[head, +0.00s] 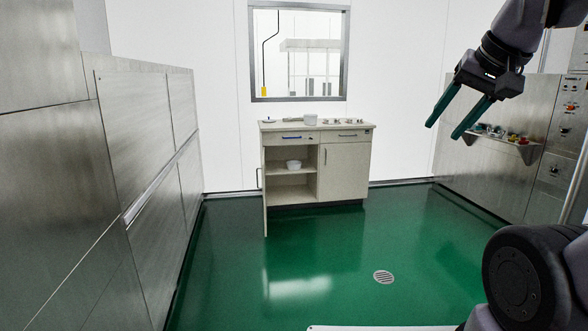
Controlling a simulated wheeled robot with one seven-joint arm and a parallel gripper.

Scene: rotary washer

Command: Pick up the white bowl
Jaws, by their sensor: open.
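The cabinet's left door (265,191) stands open, seen nearly edge-on. My gripper (443,131) is at the upper right, much nearer to the camera, with its two green fingers apart and nothing between them. It points down and to the left, well away from the bowl.
Metal panels (150,125) line the left wall. A shelf with small items (505,137) is on the right. The green floor (330,255) is clear, with a round drain (383,277).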

